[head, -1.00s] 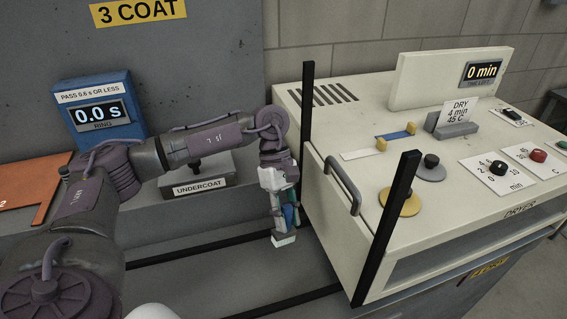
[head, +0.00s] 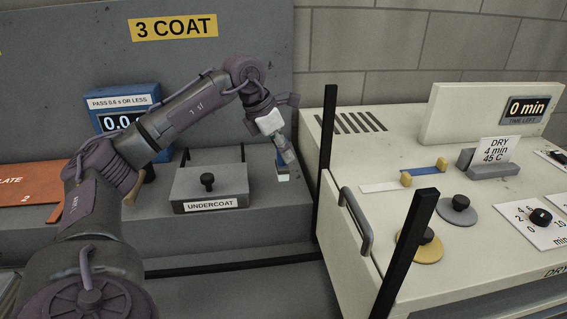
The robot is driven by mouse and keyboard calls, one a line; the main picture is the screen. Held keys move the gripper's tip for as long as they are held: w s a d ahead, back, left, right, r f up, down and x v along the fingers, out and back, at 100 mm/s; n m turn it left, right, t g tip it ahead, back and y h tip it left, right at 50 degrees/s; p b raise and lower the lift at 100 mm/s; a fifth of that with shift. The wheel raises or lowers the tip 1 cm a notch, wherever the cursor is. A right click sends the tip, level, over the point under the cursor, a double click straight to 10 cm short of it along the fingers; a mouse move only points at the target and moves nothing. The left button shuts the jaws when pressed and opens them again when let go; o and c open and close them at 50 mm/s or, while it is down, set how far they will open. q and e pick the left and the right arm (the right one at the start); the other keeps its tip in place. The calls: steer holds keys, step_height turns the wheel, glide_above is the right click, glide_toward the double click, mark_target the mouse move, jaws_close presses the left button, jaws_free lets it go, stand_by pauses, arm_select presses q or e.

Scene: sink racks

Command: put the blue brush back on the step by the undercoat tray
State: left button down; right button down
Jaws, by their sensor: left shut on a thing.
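My left gripper (head: 284,160) is shut on the blue brush (head: 280,164), and little more than a bit of blue shows beside the fingers. A pale tip (head: 284,178) shows below the fingers. The gripper is to the right of the undercoat tray (head: 232,186), a grey lidded box with a black knob and an UNDERCOAT label. The tray sits on the grey step (head: 265,225). The brush is over the right end of this step; I cannot tell whether it touches the surface. My right gripper is not in view.
The cream dryer (head: 347,240) stands close on the right, with a black upright post (head: 327,150) near the gripper and another (head: 405,260) in front. A blue timer box (head: 150,98) and an orange plate (head: 30,185) are at left. The step is bare right of the tray.

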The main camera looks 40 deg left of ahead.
arm_select(q)
steer(key=w+a+f, duration=0.1)
steer(key=f, duration=0.1)
steer(key=w+a+f+p, duration=0.1)
steer(key=f, duration=0.1)
steer(key=w+a+f, duration=0.1)
steer(key=f, duration=0.1)
steer(key=shift+w+a+f+p, duration=0.1)
steer(key=shift+w+a+p, duration=0.1)
steer(key=shift+p, duration=0.2)
steer(key=shift+w+f, duration=0.1)
steer(key=shift+f, duration=0.35)
steer(key=c, duration=0.9)
jaws_free()
steer(key=shift+f, duration=0.1)
